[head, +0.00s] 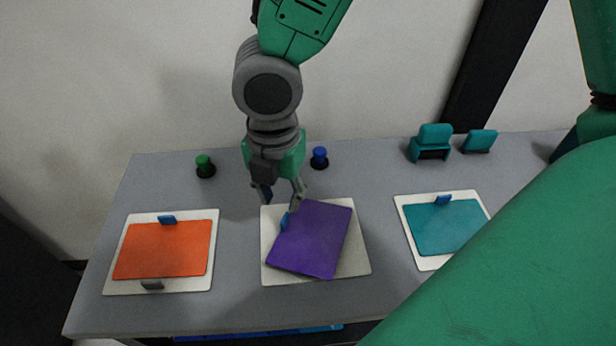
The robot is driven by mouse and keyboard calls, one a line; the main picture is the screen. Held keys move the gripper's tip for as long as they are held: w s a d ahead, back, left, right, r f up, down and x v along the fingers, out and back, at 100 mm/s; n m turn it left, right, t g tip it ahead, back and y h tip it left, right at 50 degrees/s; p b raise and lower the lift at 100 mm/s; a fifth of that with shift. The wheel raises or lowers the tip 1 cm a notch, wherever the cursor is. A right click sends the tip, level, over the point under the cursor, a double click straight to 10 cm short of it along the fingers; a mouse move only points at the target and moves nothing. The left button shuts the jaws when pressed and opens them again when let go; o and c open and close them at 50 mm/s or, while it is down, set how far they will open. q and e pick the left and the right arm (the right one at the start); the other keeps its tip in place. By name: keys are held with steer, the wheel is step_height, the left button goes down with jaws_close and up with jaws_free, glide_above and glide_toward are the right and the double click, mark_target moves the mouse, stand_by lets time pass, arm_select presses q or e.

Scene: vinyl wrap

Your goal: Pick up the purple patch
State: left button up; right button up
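The purple patch (313,240) lies turned at an angle over a white board (272,274) in the middle of the table. A small blue clip or tab (284,222) shows at its left edge. My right gripper (282,196) points down just behind the patch's far edge. Its two fingers are apart, with nothing visible between them. The right finger is close to the patch's far edge; I cannot tell whether it touches. My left gripper is not in view.
An orange patch (165,250) on a white board lies at the left, a teal patch (445,228) at the right. Behind stand a green knob (204,166), a blue knob (319,158) and teal blocks (432,143). A green arm part of mine covers the lower right.

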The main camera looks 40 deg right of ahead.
mark_target(284, 219)
steer(key=f, duration=0.3)
steer(key=f+b, duration=0.1)
steer(key=shift+s+f, duration=0.35)
steer(key=shift+s, duration=0.05)
steer(key=shift+w+a+f, duration=0.1)
steer(key=shift+f, duration=0.05)
steer(key=c, duration=0.3)
jaws_close()
step_height(284, 219, up, 10)
steer(key=p, duration=0.2)
